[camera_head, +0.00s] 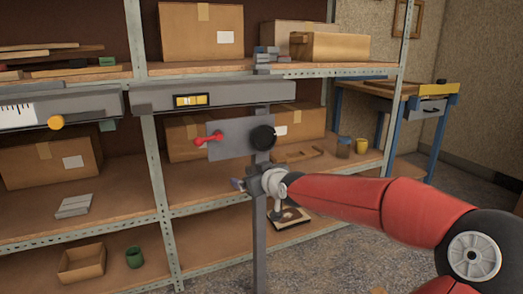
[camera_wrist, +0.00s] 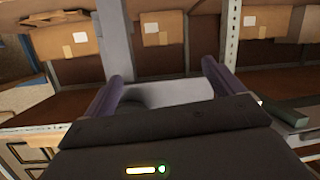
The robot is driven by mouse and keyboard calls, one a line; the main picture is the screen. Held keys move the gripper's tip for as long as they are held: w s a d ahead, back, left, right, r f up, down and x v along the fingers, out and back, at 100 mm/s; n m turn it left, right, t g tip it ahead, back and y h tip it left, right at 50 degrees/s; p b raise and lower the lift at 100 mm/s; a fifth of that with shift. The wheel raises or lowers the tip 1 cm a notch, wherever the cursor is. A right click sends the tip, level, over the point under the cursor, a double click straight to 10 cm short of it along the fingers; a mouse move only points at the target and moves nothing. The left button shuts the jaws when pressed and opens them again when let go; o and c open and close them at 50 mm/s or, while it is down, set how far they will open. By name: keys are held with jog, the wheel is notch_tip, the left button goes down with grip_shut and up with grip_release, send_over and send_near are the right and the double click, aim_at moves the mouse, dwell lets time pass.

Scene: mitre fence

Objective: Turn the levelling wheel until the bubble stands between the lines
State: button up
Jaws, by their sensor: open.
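A black levelling wheel (camera_head: 263,138) sits on the right of a grey plate (camera_head: 228,140) on an upright post (camera_head: 259,225). A red lever (camera_head: 208,139) is on the plate's left. Above, a yellow vial (camera_head: 191,100) is set in the grey fence beam (camera_head: 265,92); the bubble is too small to place against the lines. My gripper (camera_head: 240,184) is just below the plate, by the post, below the wheel and apart from it. In the wrist view my gripper (camera_wrist: 162,69) shows two parted fingers with nothing held. A pale surface and a dark curved shape between them are unclear.
Shelves behind hold cardboard boxes (camera_head: 201,32), a green cup (camera_head: 134,257) and a yellow mug (camera_head: 361,146). Another beam with a scale (camera_head: 18,112) and yellow knob (camera_head: 56,122) is at left. A workbench (camera_head: 405,95) stands at right. Floor shows at lower right.

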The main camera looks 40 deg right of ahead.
aim_at(266, 139)
jog(key=s+d+r+t+h, duration=0.25)
jog(key=s+d+r, duration=0.2)
jog(key=r, duration=0.35)
jog(key=shift+m+t+y, duration=0.3)
jog(key=shift+t+y, duration=0.05)
jog(key=shift+b+x, duration=0.9)
jog(key=shift+x, duration=3)
jog(key=shift+d+r, duration=0.1)
jog(key=shift+r, duration=0.05)
jog(key=c, duration=1)
jog(key=shift+o, duration=0.2)
jog(key=shift+m, duration=0.4)
